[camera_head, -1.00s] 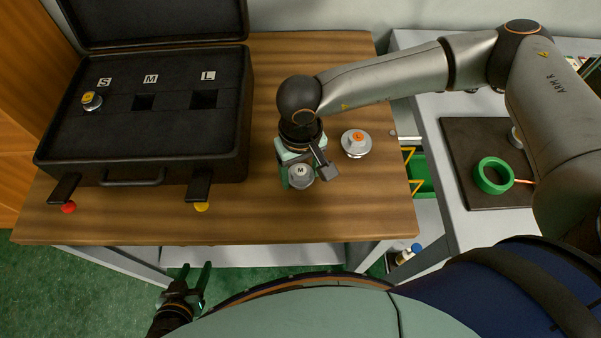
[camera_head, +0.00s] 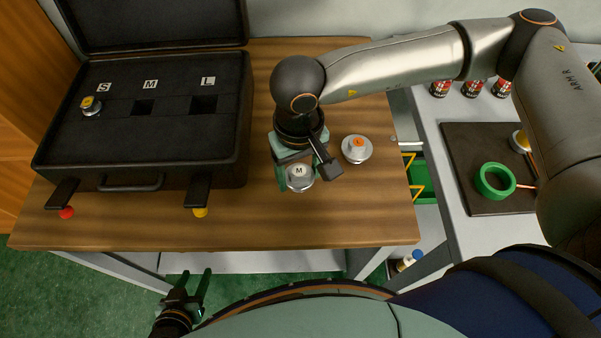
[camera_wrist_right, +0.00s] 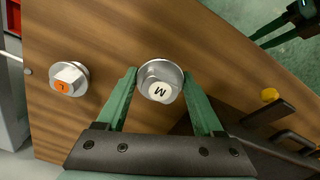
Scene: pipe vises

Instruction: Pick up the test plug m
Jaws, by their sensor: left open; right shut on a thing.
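The test plug M (camera_head: 299,177) is a silver round plug with a white cap marked M. My right gripper (camera_head: 301,175) is shut on it over the wooden table. In the right wrist view the plug M (camera_wrist_right: 160,81) sits between the green fingertips of the right gripper (camera_wrist_right: 163,84). I cannot tell from the picture how far it is above the wood. My left gripper (camera_head: 194,287) is open and empty, low in front of the table.
Test plug L (camera_head: 357,149), with an orange label, stands right of the gripper. The black case (camera_head: 140,125) has S, M and L places; a plug (camera_head: 91,105) is at S, and M and L are empty. A side bench (camera_head: 440,125) holds a green ring (camera_head: 494,181).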

